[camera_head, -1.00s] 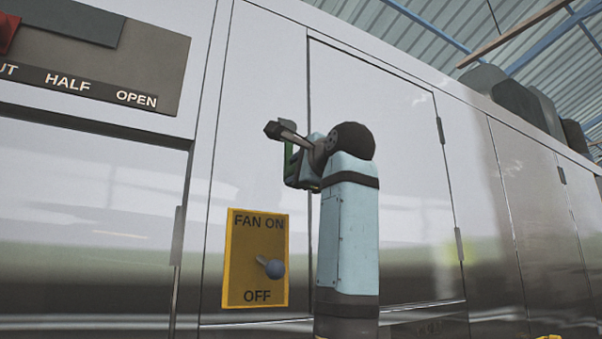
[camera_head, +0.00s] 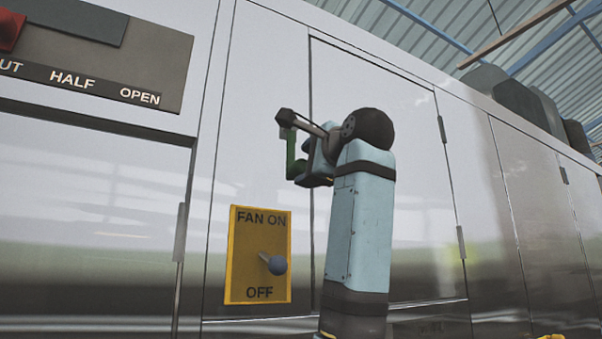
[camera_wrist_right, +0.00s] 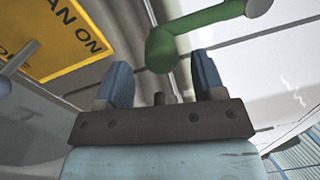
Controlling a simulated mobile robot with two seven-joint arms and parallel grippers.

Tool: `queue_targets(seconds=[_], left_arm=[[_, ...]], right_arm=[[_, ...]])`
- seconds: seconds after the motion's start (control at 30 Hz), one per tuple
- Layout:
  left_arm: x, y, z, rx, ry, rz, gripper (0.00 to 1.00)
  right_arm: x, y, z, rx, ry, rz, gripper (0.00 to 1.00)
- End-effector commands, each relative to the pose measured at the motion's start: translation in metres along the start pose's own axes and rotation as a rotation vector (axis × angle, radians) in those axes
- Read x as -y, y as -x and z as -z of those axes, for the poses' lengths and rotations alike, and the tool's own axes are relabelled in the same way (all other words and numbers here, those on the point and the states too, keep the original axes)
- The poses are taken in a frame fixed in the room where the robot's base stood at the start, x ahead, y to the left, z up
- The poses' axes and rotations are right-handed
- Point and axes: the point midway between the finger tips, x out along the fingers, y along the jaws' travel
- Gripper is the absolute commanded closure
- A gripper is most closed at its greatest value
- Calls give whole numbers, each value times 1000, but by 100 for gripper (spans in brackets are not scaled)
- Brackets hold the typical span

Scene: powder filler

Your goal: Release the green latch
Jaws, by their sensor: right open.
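The green latch (camera_head: 291,156) is a small green handle on the pale cabinet door, at its left edge above the fan switch. In the right wrist view the latch (camera_wrist_right: 205,22) is a thick bent green bar with a grey round end. My right gripper (camera_head: 303,172) is beside the latch, partly hidden behind my own wrist. In the wrist view its two blue fingers (camera_wrist_right: 160,80) are apart with nothing held between them. The latch's bent lower end shows just beyond the gap between the fingertips; I cannot tell whether they touch. My left gripper is not in view.
A yellow fan switch plate (camera_head: 242,282) with a round-ended lever (camera_head: 277,265) is below and left of the latch. A grey panel marked HALF and OPEN (camera_head: 150,60) is at upper left. Door hinges (camera_head: 441,130) are on the right.

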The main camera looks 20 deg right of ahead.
Motion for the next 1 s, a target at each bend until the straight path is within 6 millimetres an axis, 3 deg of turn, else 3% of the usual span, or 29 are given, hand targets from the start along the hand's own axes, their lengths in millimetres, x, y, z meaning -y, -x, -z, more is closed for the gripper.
queue_targets(seconds=[0.2, 0.43, 0.6, 1.0], left_arm=[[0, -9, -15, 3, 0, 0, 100], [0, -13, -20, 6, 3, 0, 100], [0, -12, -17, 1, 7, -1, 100], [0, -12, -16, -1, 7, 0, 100]], right_arm=[[-2, 53, -1, 3, -1, 5, 37], [-1, 90, -1, 2, 0, 2, 37], [-1, 99, -1, 2, 0, -1, 37], [0, 100, -1, 1, 0, -1, 37]])
